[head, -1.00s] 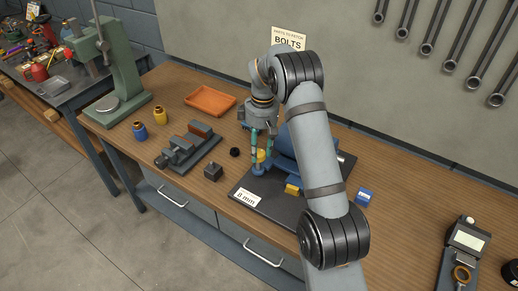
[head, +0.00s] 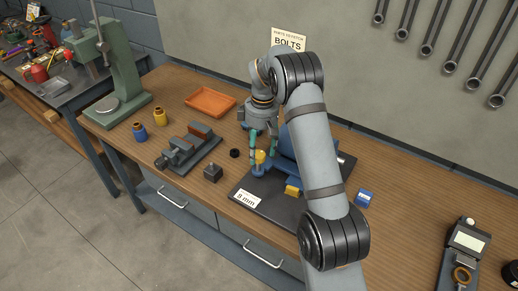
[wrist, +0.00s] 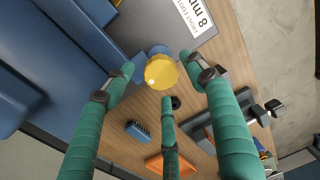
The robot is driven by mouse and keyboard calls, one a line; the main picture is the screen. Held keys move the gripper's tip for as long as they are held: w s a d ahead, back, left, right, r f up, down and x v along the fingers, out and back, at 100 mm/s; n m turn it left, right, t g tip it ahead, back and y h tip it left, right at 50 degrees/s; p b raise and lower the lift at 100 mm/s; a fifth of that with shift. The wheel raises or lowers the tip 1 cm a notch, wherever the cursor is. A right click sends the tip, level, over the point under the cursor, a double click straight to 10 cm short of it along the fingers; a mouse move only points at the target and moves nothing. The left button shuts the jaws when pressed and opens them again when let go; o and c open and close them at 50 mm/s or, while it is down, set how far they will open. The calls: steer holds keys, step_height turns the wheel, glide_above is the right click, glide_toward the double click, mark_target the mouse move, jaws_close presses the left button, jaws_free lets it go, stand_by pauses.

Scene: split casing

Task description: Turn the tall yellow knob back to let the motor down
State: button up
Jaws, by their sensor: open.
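The tall yellow knob (head: 260,157) stands on a blue base at the left end of the blue motor casing (head: 286,142). In the wrist view the knob (wrist: 161,73) shows its round top, with the blue casing (wrist: 45,45) to its left. My gripper (head: 264,150) points down over the knob. Its teal fingers are spread around the knob in the wrist view (wrist: 158,76), with gaps between the tips and the knob. The gripper is open and holds nothing. My arm hides part of the casing in the head view.
The casing sits on a dark plate (head: 255,197) with an "8 mm" label. A small dark block (head: 213,172), a black ring (head: 235,153), a vise (head: 187,150) and an orange tray (head: 210,101) lie to the left.

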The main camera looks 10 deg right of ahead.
mark_target(261, 152)
steer(key=shift+r, duration=0.1)
step_height(261, 152, up, 12)
steer(key=shift+w+d, duration=0.15)
steer(key=shift+d, duration=0.2)
